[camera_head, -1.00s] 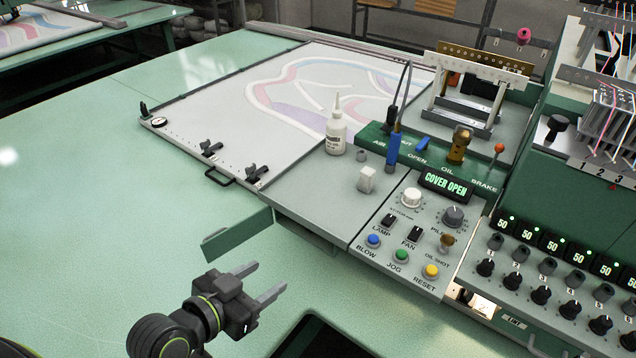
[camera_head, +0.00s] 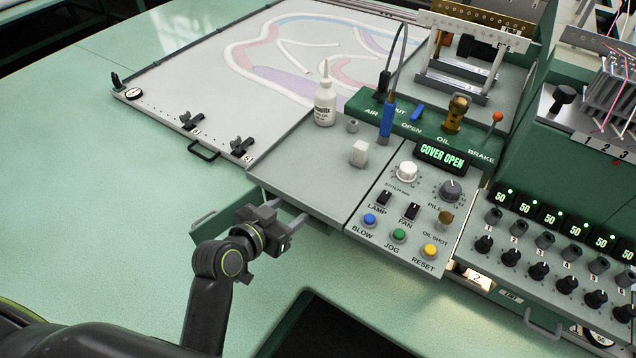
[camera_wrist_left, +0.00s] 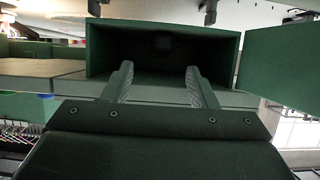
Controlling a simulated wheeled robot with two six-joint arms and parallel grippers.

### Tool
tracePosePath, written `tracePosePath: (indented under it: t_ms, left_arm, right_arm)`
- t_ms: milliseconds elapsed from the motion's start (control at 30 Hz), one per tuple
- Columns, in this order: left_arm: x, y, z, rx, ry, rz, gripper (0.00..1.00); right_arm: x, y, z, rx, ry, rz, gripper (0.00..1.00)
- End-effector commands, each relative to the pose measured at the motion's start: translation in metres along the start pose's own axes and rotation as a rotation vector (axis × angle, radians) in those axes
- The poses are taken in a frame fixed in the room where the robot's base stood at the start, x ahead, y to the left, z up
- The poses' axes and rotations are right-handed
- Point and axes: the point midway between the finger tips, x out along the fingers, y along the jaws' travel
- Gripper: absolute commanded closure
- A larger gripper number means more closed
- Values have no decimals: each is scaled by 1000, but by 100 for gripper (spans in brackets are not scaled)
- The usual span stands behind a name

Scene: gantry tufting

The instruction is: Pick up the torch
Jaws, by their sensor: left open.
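No torch can be made out for certain. In the left wrist view, a dark green compartment (camera_wrist_left: 95,52) stands open straight ahead, with a faint dark round shape (camera_wrist_left: 163,45) deep inside that I cannot identify. Its green door (camera_wrist_left: 285,60) is swung out to the right. My left gripper (camera_wrist_left: 158,72) is open and empty, its two fingers pointing at the mouth of the compartment. In the head view, my left gripper (camera_head: 289,226) is at the front edge of the control panel, by the swung-out door (camera_head: 212,222). My right gripper is not in view.
A frame with patterned cloth (camera_head: 260,65) lies behind. The green table (camera_head: 110,190) is clear at left.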

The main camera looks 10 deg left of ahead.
Motion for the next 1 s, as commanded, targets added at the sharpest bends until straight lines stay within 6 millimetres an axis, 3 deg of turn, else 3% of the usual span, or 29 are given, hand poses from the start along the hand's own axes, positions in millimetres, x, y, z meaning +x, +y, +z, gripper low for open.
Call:
tracePosePath:
  t_ms: [267, 667, 1000]
  left_arm:
    - [14, 0, 0, -1, -1, 1, 47]
    - [55, -3, 4, 0, 0, -1, 47]
    - [59, -3, 5, 0, 0, -2, 49]
  right_arm:
    - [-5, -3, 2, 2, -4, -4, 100]
    - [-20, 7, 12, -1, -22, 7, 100]
    - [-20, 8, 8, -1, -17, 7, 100]
